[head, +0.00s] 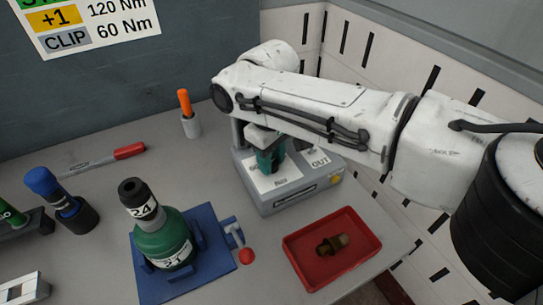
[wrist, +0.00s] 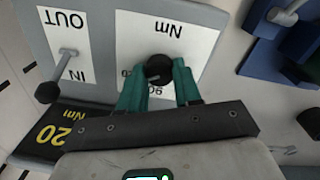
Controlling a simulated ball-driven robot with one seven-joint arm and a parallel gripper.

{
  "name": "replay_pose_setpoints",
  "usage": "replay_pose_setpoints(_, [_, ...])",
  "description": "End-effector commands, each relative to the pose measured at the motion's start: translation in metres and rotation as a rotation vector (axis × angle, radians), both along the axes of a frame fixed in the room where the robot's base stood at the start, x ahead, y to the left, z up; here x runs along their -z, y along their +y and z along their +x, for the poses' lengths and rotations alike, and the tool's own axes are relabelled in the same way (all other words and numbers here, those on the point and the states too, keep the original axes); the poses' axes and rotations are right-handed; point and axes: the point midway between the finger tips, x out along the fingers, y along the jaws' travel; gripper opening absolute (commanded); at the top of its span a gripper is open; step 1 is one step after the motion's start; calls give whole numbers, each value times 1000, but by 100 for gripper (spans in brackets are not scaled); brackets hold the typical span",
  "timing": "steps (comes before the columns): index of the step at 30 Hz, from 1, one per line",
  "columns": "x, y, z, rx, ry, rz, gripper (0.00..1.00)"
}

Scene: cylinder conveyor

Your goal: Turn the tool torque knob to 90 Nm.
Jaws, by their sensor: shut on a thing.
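The grey tool box (head: 292,200) stands at the back of the bench in the head view. In the wrist view its white dial label (wrist: 190,35) shows "Nm" upside down and part of a "90" near my fingers. The black torque knob (wrist: 159,68) sits on that label. My gripper (wrist: 160,78) has its teal fingers shut on the knob, one on each side. My gripper also shows in the head view (head: 270,160), where it hides the knob. I cannot tell which number the knob points to. A dark display (wrist: 40,135) shows a yellow "20" and "Nm", partly hidden by my gripper.
An IN/OUT lever (wrist: 48,91) sits beside the dial. A red tray (head: 300,270) with a brass fitting (head: 332,244) stands in front of the box. A green bottle (head: 165,238) stands on a blue fixture (head: 215,270) with a red-knobbed lever. A wall stands close behind my arm.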

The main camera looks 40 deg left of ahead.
Motion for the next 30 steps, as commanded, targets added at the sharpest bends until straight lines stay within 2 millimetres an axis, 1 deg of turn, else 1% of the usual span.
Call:
replay_pose_setpoints(8, [-1, 0, -1, -29, 5, 1, 3])
replay_pose_setpoints(14, [-2, 0, -2, -95, 8, 2, 3])
replay_pose_setpoints(26, [0, -1, -1, -304, 3, 1, 3])
replay_pose_setpoints(30, [0, -1, 0, -417, 2, 0, 3])
